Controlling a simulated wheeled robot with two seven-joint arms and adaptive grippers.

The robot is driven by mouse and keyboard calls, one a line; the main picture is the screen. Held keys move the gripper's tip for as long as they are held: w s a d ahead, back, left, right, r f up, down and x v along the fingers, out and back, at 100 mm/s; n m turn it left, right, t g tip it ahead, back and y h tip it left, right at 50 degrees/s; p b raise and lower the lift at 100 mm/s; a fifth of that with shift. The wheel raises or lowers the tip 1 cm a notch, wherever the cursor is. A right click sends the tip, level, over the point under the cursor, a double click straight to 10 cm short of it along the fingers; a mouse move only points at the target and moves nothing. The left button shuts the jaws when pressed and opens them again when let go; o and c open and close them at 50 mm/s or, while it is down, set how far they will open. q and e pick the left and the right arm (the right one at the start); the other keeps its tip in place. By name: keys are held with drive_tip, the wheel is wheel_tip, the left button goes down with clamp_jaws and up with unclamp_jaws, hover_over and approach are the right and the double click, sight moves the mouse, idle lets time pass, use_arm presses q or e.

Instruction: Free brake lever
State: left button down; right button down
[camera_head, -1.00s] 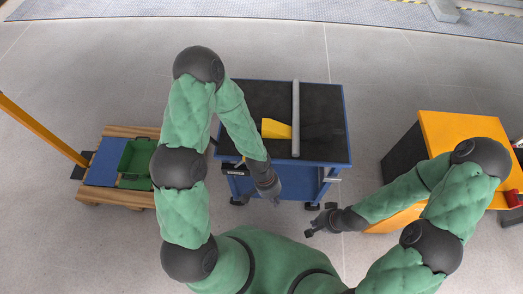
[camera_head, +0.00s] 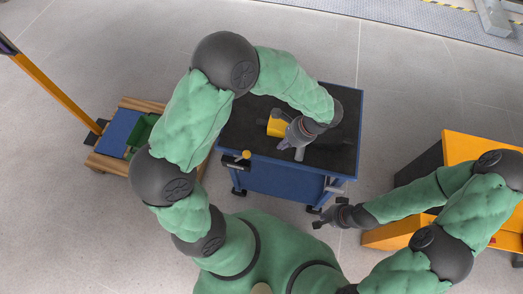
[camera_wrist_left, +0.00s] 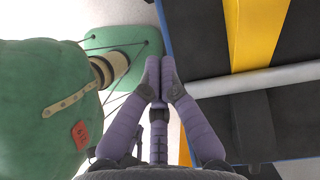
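The blue cart (camera_head: 262,176) has a black top. A yellow block (camera_head: 276,127) lies on it beside my left gripper (camera_head: 290,146). A grey bar (camera_wrist_left: 262,78) crosses the top in the left wrist view, over the yellow piece (camera_wrist_left: 255,35). In the head view my arm hides most of the bar. My left gripper (camera_wrist_left: 160,66) looks shut and empty, its fingertips together near the bar's end. A black part (camera_head: 236,164) with an orange knob (camera_head: 245,154) is at the cart's front left; I cannot tell if it is the brake lever. My right gripper (camera_head: 322,218) is right of the cart's front.
An orange cabinet (camera_head: 470,146) is at the right. The floor in front of the cart has little room.

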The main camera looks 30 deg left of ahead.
use_arm(q)
drive_tip(key=b+x, duration=0.3)
drive_tip(key=x, duration=0.7)
drive_tip(key=a, duration=0.1)
drive_tip(key=s+a, duration=0.1)
drive_tip(key=shift+s+a+r+b, duration=0.1)
drive_tip(key=shift+a+r+b, duration=0.1)
drive_tip(key=shift+a+b, duration=0.15)
drive_tip(key=shift+s+a+r, duration=0.15)
drive_tip(key=shift+s+a, duration=0.05)
drive_tip(key=shift+a, duration=0.3)
drive_tip(key=shift+r, duration=0.1)
drive_tip(key=shift+s+a+r+h+p, duration=0.1)
drive_tip(key=shift+a+r+h+p, duration=0.25)
drive_tip(key=shift+p, duration=0.2)
drive_tip(key=shift+a, duration=0.15)
